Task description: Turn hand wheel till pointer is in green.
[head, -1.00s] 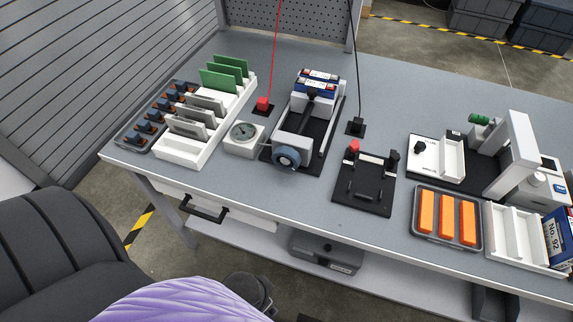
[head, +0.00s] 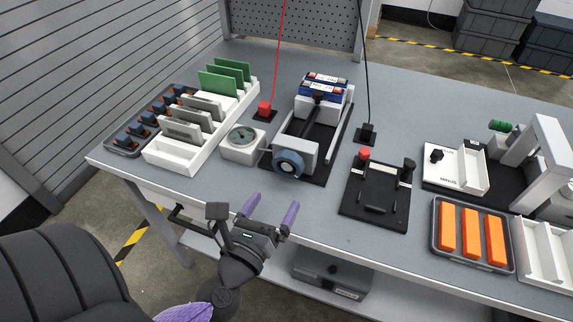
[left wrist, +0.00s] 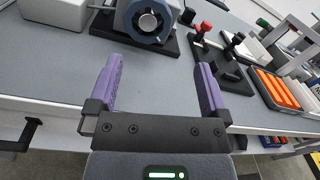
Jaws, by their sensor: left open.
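The hand wheel (head: 288,164) is a blue-grey ring on the front of a white and black clamp fixture, which holds blue blocks at its back. The wheel also shows at the top of the left wrist view (left wrist: 148,18). A white box with a round dial gauge (head: 242,140) stands left of the wheel; its pointer and any green zone are too small to read. My left gripper (head: 270,212) is open and empty, with purple fingers, at the table's front edge, in front of and below the wheel and apart from it. My right gripper is not in view.
A white rack with green and grey plates (head: 178,155) stands at the left. A black plate with a red knob and handle (head: 375,205) lies right of the wheel. A tray of orange blocks (head: 470,265) is further right. The table front before the wheel is clear.

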